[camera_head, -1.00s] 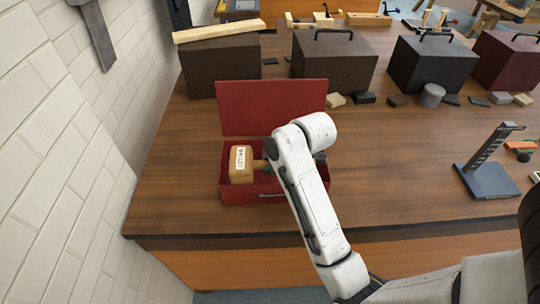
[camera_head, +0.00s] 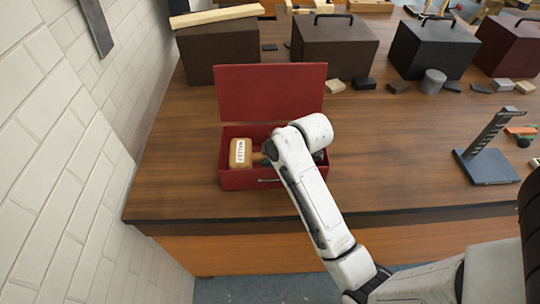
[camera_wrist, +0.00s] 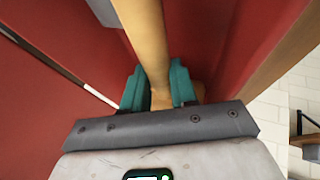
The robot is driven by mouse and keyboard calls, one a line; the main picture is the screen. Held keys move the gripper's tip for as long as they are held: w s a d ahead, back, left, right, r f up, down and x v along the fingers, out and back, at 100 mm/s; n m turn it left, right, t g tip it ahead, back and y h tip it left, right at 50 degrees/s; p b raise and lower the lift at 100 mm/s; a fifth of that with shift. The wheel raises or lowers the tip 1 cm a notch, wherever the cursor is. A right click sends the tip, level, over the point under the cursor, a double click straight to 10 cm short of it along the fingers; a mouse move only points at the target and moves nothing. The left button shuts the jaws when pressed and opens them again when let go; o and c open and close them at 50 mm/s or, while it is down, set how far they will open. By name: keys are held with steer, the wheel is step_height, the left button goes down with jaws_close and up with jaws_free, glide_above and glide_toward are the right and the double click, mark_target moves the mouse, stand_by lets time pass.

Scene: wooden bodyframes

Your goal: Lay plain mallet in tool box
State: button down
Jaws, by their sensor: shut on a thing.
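The mallet has a block-shaped wooden head (camera_head: 240,153) with dark lettering, seen in the head view at the left end of the open red tool box (camera_head: 250,181). In the wrist view its pale handle (camera_wrist: 148,40) runs between the teal fingers of my gripper (camera_wrist: 160,92), which is shut on it. Red box walls show on both sides of the handle. The mallet head shows above the box's front rim; whether the mallet touches the box floor cannot be told.
The red lid (camera_head: 270,92) stands open behind the box. Dark cases (camera_head: 335,45) and small blocks (camera_head: 334,86) line the back of the wooden table. A dark metal stand (camera_head: 487,165) is at the right. A white brick wall (camera_head: 60,140) is close on the left.

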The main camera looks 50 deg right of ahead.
steer(key=f, duration=0.3)
steer(key=shift+s+a+g, duration=0.2)
steer(key=shift+s+g, duration=0.1)
steer(key=shift+s, duration=0.1)
steer(key=c, duration=0.8)
jaws_free()
steer(key=shift+s+d+f, duration=0.1)
steer(key=shift+s+f, duration=0.05)
steer(key=shift+r, duration=0.55)
steer(key=w+v, duration=0.1)
steer(key=v, duration=1.1)
steer(key=shift+r+t, duration=0.4)
steer(key=shift+w+d, duration=0.1)
steer(key=shift+d, duration=0.05)
